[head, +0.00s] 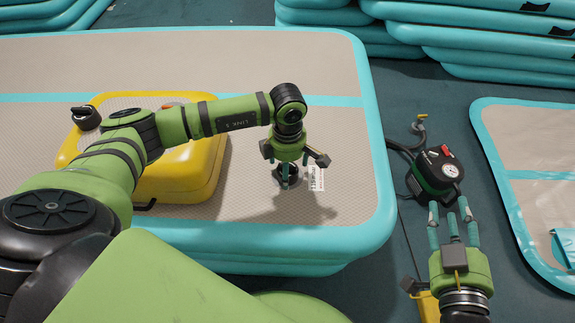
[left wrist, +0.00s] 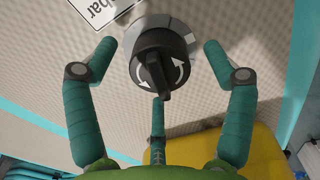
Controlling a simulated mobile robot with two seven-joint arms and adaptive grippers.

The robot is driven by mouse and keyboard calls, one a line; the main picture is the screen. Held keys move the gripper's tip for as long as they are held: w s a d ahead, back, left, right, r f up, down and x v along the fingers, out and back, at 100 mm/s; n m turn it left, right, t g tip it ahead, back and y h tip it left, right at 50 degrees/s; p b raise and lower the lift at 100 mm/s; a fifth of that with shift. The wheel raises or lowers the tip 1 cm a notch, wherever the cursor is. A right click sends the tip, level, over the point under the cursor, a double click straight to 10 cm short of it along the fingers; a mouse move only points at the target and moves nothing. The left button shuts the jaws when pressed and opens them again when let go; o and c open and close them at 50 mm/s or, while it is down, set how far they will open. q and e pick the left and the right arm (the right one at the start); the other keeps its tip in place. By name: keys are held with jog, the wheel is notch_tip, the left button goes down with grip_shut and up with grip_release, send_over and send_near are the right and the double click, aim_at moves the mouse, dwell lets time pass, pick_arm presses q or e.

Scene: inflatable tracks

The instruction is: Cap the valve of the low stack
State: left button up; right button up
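The low stack (head: 345,130) is a grey-topped, teal-edged inflatable track pile. My left gripper (head: 289,172) reaches down over the valve (head: 289,183) near its right end. In the left wrist view, a round black cap-like knob (left wrist: 160,62) with a raised grip and white curved arrows is over a grey ring. The fingers of my left gripper (left wrist: 160,65) stand around the knob, spread with gaps on both sides. I cannot tell whether the knob is fully seated. My right gripper (head: 450,212) is open and empty at the lower right.
A white label (head: 317,178) is beside the valve. A black pump with a gauge (head: 437,172) is just beyond my right gripper. Taller stacks (head: 480,40) stand behind; another track (head: 540,150) lies right.

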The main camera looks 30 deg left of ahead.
pick_arm(q)
notch_tip(320, 180, up, 12)
dwell(0.6)
